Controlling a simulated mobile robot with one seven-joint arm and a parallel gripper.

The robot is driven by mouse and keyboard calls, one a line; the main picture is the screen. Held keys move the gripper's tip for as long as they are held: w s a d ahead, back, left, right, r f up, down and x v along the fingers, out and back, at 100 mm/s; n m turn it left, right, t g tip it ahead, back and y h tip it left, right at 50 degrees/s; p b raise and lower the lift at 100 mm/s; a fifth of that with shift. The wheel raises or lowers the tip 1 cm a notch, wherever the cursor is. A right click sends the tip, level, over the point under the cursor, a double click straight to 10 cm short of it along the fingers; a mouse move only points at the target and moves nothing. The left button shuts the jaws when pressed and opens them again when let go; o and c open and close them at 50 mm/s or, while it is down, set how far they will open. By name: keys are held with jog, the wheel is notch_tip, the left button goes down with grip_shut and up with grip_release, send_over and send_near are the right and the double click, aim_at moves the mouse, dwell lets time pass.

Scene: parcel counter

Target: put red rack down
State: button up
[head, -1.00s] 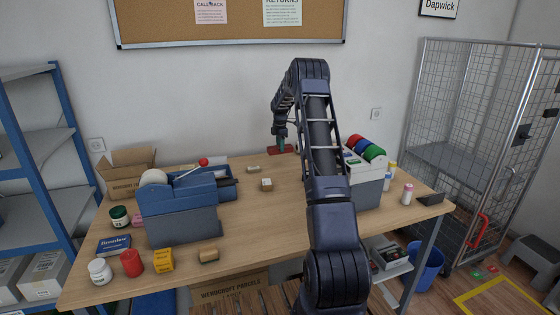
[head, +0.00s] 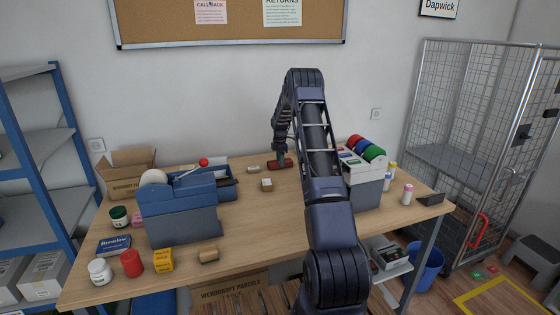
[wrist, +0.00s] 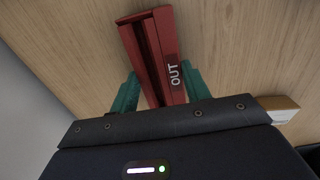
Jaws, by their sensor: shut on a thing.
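The red rack (wrist: 153,50) is a long red holder with a slot and the word OUT on its side. In the head view the red rack (head: 280,164) is at the back of the wooden table (head: 262,222), at or just above its surface; I cannot tell if it touches. My gripper (wrist: 160,92) is shut on it, with a green finger on each side. In the head view my gripper (head: 281,154) is over the rack, and my arm hides the table to its right.
Small cardboard boxes (head: 267,185) and (head: 253,170) lie just left of the rack. A blue tape dispenser (head: 180,207) stands on the left, and a grey and white holder with coloured rolls (head: 367,184) on the right. The table's middle front is clear.

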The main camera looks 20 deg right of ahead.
jog(key=o, duration=1.2)
jog(key=shift+f, duration=0.1)
jog(key=shift+o, duration=0.2)
notch_tip(320, 180, up, 12)
jog(key=r, duration=0.1)
jog(key=s+a+r+m+t, duration=0.1)
jog(key=s+a+r+m, duration=0.35)
jog(key=s+r, duration=0.8)
jog(key=s+a+r+m+t, duration=0.1)
jog(key=s+a+r+m, duration=0.4)
jog(key=s+r, duration=0.7)
jog(key=s+a+f+m+t, duration=0.1)
jog(key=s+f+m, duration=0.1)
jog(key=s, duration=1)
jog(key=s+a+f+m, duration=0.2)
jog(key=s+f+m, duration=0.1)
jog(key=s, duration=0.8)
jog(key=s+a+f+m+t, duration=0.1)
jog(key=s+a+f+m, duration=0.1)
jog(key=s, duration=1)
jog(key=shift+s+a+f+m+t, duration=0.15)
jog(key=shift+s+f+m+t, duration=0.2)
jog(key=shift+m, duration=0.4)
